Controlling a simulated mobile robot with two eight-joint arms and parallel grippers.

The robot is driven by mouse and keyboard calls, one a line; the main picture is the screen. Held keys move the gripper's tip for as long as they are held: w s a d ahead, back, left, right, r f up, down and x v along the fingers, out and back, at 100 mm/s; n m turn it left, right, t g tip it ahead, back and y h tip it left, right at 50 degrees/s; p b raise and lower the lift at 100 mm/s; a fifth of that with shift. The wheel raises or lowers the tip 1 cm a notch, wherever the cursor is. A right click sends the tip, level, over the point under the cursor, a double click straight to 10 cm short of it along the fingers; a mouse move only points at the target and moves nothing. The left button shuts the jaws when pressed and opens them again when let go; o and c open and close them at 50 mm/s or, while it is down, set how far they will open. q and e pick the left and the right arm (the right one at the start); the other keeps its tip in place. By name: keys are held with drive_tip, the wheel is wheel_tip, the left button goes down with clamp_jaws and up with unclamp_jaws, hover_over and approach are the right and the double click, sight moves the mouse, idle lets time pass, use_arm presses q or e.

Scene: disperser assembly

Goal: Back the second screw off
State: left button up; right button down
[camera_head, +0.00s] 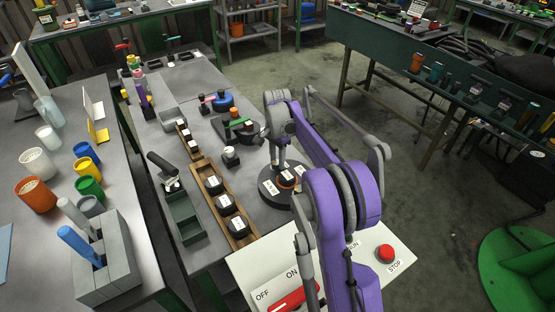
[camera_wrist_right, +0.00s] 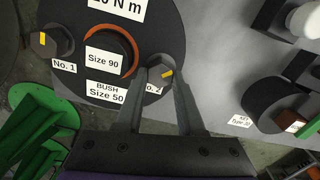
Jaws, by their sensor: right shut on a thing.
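The round dark disperser plate (camera_head: 272,203) lies on the grey bench in the head view, partly hidden by my right arm. In the right wrist view the plate (camera_wrist_right: 85,85) carries a dark hex screw with a yellow mark (camera_wrist_right: 42,41) by the "No. 1" label, and the second screw (camera_wrist_right: 161,67), also with a yellow mark, by the "No. 2" label. Between them sits a bush with an orange ring (camera_wrist_right: 108,52). My right gripper (camera_wrist_right: 160,76) has its fingertips on either side of the second screw's head and is shut on it. My left gripper is out of view.
A wooden tray with labelled black parts (camera_head: 205,181) and a green bin (camera_head: 184,222) stand left of the plate. A white panel with a red STOP button (camera_head: 386,252) is in front. Dark parts (camera_wrist_right: 280,108) lie right of the plate in the wrist view.

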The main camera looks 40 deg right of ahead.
sight(276, 161)
drive_tip(key=n, duration=0.3)
drive_tip(key=shift+w+n, duration=0.1)
drive_tip(key=shift+n, duration=2.1)
drive_tip(key=c, duration=0.8)
unclamp_jaws()
wheel_tip(276, 161, up, 11)
drive_tip(key=shift+p, duration=0.4)
drive_tip(key=shift+a+f, duration=0.1)
